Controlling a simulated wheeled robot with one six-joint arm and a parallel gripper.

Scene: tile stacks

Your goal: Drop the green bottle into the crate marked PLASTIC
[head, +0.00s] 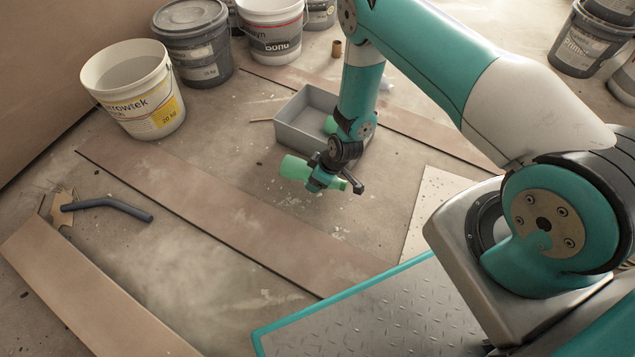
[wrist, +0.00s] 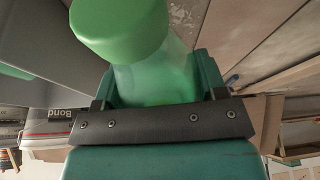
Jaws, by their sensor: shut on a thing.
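A green bottle (head: 295,168) is held lying roughly on its side, its wide end to the left and its narrow end to the right. My gripper (head: 321,177) is shut around the middle of the bottle, in front of the crate. In the wrist view the bottle (wrist: 120,25) fills the top centre, between the jaws. A grey open crate (head: 290,133) stands on the floor just behind the gripper, partly hidden by my arm. Another green item (head: 330,125) shows inside it. No PLASTIC marking can be read on it.
A white bucket (head: 150,112), a grey lidded bucket (head: 197,60) and more buckets stand at the back. A long brown board (head: 200,205) lies on the floor. A dark-handled tool (head: 110,207) lies at the left.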

